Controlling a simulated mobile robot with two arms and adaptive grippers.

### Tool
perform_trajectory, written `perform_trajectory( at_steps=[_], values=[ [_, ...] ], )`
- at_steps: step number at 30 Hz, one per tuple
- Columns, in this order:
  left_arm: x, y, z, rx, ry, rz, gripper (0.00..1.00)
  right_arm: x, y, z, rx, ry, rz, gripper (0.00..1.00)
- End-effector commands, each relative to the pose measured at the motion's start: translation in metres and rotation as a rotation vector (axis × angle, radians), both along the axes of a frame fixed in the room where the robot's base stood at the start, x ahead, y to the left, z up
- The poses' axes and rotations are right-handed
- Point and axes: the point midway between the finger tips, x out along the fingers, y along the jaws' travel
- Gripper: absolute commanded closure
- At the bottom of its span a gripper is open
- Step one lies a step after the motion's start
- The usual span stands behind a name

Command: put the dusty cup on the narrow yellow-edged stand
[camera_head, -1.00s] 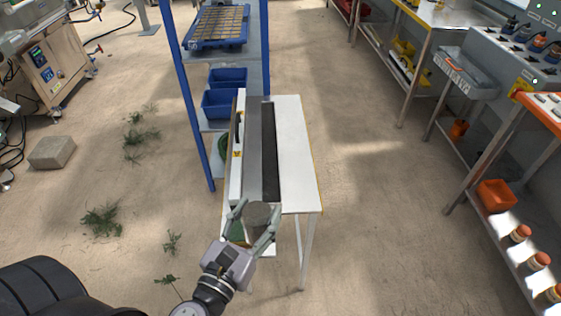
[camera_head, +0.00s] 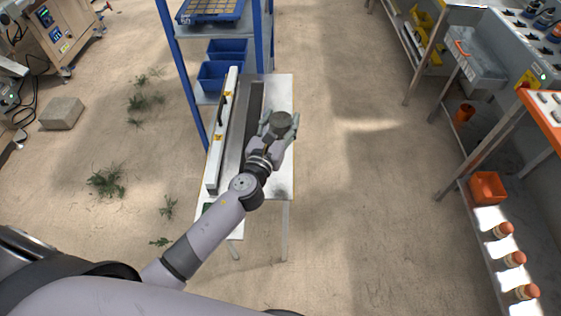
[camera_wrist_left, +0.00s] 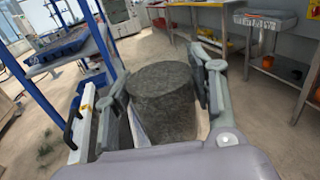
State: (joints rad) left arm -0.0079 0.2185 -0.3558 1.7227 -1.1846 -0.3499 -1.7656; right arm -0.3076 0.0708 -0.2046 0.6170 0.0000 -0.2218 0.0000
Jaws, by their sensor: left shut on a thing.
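The dusty cup (camera_head: 279,121) is dark grey and rough. My left gripper (camera_head: 280,124) is shut on it, over the right part of the narrow yellow-edged stand (camera_head: 283,180). In the left wrist view the cup (camera_wrist_left: 163,95) sits upright between the two fingers of the gripper (camera_wrist_left: 160,90). The stand has a white top with a grey and dark strip along it. The gripper and cup hide part of its top. I cannot tell whether the cup's base touches the top. My right gripper is not in view.
A white bar with a black handle (camera_head: 222,130) runs along the stand's left side. A blue shelf with blue bins (camera_head: 216,74) stands behind. Benches with orange bins (camera_head: 487,187) line the right. The sandy floor between is clear.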

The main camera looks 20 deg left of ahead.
Motion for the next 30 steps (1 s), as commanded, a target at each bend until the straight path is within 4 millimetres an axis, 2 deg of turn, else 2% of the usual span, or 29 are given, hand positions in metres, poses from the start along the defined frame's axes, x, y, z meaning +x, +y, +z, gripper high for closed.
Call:
perform_trajectory(
  at_steps=[1,6,9,12,17,24,30],
  values=[
    [0.0,0.0,-0.025,-0.003,0.003,0.002,0.81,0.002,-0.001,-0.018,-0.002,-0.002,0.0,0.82],
    [0.0,0.0,-0.072,0.001,0.0,0.002,0.81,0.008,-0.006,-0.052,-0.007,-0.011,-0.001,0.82],
    [0.0,0.0,-0.092,0.001,0.0,0.0,0.81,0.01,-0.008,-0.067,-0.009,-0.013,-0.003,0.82],
    [0.0,0.0,-0.104,0.001,-0.001,0.0,0.81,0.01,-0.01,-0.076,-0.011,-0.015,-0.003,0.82],
    [0.0,0.0,-0.112,0.001,-0.002,0.0,0.81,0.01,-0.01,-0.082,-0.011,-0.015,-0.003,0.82],
    [0.0,0.001,-0.148,0.002,-0.001,0.001,0.81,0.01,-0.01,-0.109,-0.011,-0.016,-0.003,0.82],
    [0.0,0.0,-0.15,0.0,-0.002,0.0,0.81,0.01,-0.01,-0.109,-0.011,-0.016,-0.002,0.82]
  ],
)
